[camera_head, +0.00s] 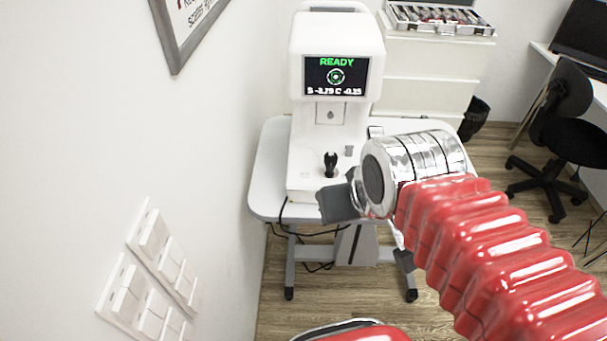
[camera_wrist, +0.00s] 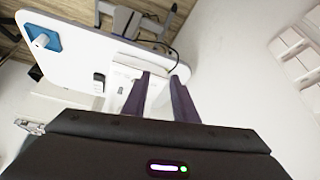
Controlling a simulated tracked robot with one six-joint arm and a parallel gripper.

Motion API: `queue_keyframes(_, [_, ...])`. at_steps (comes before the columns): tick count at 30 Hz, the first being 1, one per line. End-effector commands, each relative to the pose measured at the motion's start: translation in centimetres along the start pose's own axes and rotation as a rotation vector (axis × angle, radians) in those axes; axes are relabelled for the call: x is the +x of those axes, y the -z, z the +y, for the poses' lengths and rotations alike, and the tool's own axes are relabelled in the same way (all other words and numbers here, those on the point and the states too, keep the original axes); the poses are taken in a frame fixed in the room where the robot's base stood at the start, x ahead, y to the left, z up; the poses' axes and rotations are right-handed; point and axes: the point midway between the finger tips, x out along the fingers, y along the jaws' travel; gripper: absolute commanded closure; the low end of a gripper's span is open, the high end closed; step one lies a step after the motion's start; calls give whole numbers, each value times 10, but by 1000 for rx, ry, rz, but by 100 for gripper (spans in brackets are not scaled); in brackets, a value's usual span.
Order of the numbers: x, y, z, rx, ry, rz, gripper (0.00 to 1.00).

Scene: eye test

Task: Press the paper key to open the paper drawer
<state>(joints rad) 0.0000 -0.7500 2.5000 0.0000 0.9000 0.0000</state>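The white eye test machine (camera_head: 303,120) stands upright on a white table. Its screen (camera_head: 336,76) reads READY in green above a round target and numbers. A panel (camera_head: 330,113) with a small dark mark is below the screen. A black joystick (camera_head: 330,163) stands on the base, with a small grey square (camera_head: 349,150) beside it. I cannot tell which part is the paper key or the paper drawer. My gripper (camera_head: 337,204) is at the base's front right corner; I cannot tell whether it touches. In the wrist view its two fingers (camera_wrist: 161,77) are apart with nothing between them.
The table (camera_head: 268,165) has bare room left of the machine. A wall with switches (camera_head: 150,275) is at the left. Drawers (camera_head: 425,65) bearing a lens case (camera_head: 440,29) stand behind. A black chair (camera_head: 570,115) is at the right. A blue item (camera_wrist: 42,38) lies on the table.

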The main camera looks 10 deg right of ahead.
Motion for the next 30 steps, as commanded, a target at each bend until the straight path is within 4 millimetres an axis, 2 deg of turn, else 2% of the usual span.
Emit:
queue_keyframes(1, [0,0,0,0,0,0,78])
queue_keyframes(11, [0,0,0,0,0,0,100])
queue_keyframes(30, [0,0,0,0,0,0,100])
